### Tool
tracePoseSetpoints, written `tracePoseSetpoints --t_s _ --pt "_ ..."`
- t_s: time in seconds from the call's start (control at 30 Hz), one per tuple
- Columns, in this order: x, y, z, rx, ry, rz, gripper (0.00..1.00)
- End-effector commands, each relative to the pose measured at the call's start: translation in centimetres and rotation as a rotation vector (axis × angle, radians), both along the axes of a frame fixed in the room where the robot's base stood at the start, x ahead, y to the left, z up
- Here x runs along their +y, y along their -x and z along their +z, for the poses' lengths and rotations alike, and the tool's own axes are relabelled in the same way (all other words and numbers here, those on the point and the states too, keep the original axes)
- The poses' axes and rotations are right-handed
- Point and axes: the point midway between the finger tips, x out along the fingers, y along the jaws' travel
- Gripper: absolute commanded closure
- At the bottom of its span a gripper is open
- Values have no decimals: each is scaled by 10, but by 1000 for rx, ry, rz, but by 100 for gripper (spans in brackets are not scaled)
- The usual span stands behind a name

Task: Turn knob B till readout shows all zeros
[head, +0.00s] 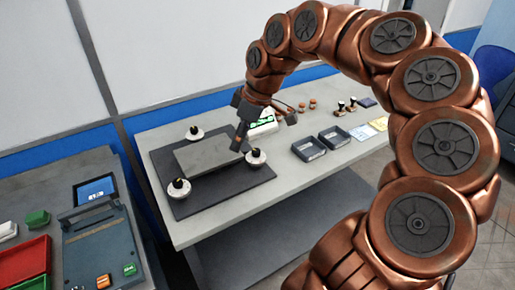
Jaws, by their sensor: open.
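Three round white pieces with black tops, which look like knobs, sit around a grey slab (205,155) on a dark mat (205,205). One is at the back (195,133), one at the front left (179,188) and one at the right (257,158). No letters are legible, so I cannot tell which is B. My gripper (240,143) is open, pointing down near the slab's right end, close to the right knob; contact cannot be told. A white device with a green-lit face (263,124), possibly the readout, is partly hidden behind my gripper; its digits are not legible.
Two dark trays (309,149) (334,137) stand right of the mat. Stampers (341,107), small orange-topped items and yellow and blue cards (362,132) lie behind them. A left bench holds a console (98,245) and a red tray (24,262). The table's front strip is clear.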

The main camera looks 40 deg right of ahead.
Motion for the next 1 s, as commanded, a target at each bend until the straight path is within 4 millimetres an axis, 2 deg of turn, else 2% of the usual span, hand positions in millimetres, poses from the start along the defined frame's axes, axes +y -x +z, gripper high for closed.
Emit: tracePoseSetpoints --t_s 0.03,0.1,0.2,0.3,0.43,0.67,1.0 --pt "-22 -10 -7 -17 -11 -6 46" --pt "-51 -19 -17 -36 -15 -8 46" --pt "-82 -23 -30 -52 -16 -12 46" --pt "-101 -25 -39 -57 -14 -16 46" --pt "-108 -25 -46 -57 -15 -16 46" --pt "-103 -29 -62 -54 -15 -16 46" --pt "-91 -43 -105 -52 -16 -16 46"
